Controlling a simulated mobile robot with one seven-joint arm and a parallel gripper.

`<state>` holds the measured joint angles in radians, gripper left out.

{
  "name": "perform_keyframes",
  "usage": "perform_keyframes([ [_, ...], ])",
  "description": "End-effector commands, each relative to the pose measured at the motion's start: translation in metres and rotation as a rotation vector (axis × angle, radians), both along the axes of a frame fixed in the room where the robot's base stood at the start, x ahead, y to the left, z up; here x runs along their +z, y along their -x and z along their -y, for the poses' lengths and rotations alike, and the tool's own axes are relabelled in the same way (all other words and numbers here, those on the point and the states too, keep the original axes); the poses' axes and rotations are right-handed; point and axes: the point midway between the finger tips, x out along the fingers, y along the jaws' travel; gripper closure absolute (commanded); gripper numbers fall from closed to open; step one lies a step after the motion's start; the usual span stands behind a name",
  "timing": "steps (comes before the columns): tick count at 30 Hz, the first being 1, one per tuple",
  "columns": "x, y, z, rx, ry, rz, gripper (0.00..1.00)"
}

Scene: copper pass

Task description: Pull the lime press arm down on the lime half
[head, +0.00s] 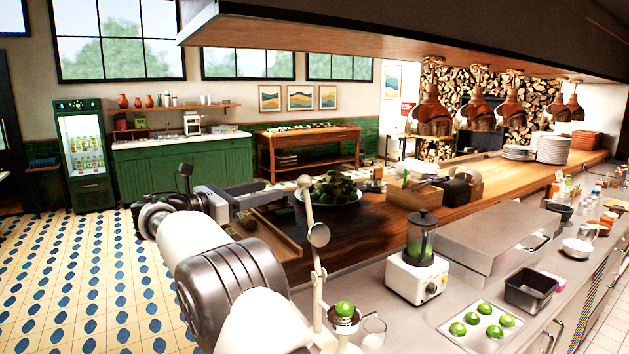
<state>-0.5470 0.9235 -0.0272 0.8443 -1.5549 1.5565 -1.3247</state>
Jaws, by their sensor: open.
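The lime press stands on the steel counter at the front centre, partly hidden by my arm. Its pale press arm (309,208) points up, nearly upright, with a round metal disc (319,235) on it. A bright green lime half (344,309) sits in the press's metal cup (345,321), below and right of the raised arm. My gripper (272,192) is open and appears empty, left of the press arm's upper end. It looks apart from it, but depth is hard to judge.
A glass (374,333) stands just right of the press cup. A white-based blender (417,270) and a tray of several limes (468,338) are farther right. A leafy platter (331,197) and a wooden board (262,232) lie behind the press.

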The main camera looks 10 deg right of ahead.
Motion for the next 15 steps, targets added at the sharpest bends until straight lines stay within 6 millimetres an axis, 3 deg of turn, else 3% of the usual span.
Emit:
perform_keyframes([
  [15, 0.001, -0.054, 0.092, -0.004, -0.005, 0.0, 0.52],
])
